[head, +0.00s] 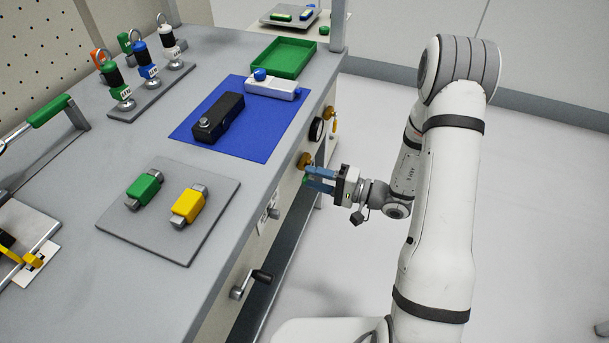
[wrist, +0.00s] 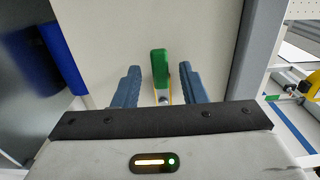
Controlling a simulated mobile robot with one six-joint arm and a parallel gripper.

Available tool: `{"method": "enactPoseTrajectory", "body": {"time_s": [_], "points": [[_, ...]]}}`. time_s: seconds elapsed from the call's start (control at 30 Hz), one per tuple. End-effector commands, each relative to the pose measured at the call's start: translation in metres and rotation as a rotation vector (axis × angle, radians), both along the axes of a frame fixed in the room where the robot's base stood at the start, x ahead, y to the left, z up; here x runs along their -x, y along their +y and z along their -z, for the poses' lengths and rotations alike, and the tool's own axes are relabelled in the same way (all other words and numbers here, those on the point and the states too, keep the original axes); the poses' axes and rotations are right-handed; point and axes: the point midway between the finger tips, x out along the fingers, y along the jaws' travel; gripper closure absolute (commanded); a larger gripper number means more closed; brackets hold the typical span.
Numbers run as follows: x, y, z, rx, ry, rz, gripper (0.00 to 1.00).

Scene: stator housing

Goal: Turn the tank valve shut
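A valve handle with a green grip (wrist: 160,68) and a bit of yellow stem below it shows in the wrist view, against a pale panel. In the head view, a brass-coloured valve body (head: 305,160) sits on the bench's front face, just above my gripper (head: 319,180). I take these to be the tank valve. In the wrist view my gripper (wrist: 160,88) has its two blue fingers on either side of the green grip, with a visible gap on both sides. In the head view the fingers mostly hide the handle.
A black-handled crank (head: 251,283) sticks out nearer. The bench top (head: 85,190) overhangs beside my gripper. The floor (head: 540,170) to the right is open.

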Motion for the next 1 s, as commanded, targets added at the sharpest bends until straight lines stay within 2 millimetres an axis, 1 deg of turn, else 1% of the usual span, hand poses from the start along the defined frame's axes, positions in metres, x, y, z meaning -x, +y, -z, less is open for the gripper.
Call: {"method": "enactPoseTrajectory", "body": {"time_s": [0.03,0.2,0.53,1.0], "points": [[-0.002,0.008,0.000,0.000,0.000,-0.004,0.62],[-0.007,0.022,0.000,0.000,0.001,-0.003,0.62],[-0.008,0.025,0.000,0.001,0.001,-0.002,0.62],[-0.008,0.025,0.000,0.001,0.001,-0.003,1.00]]}}
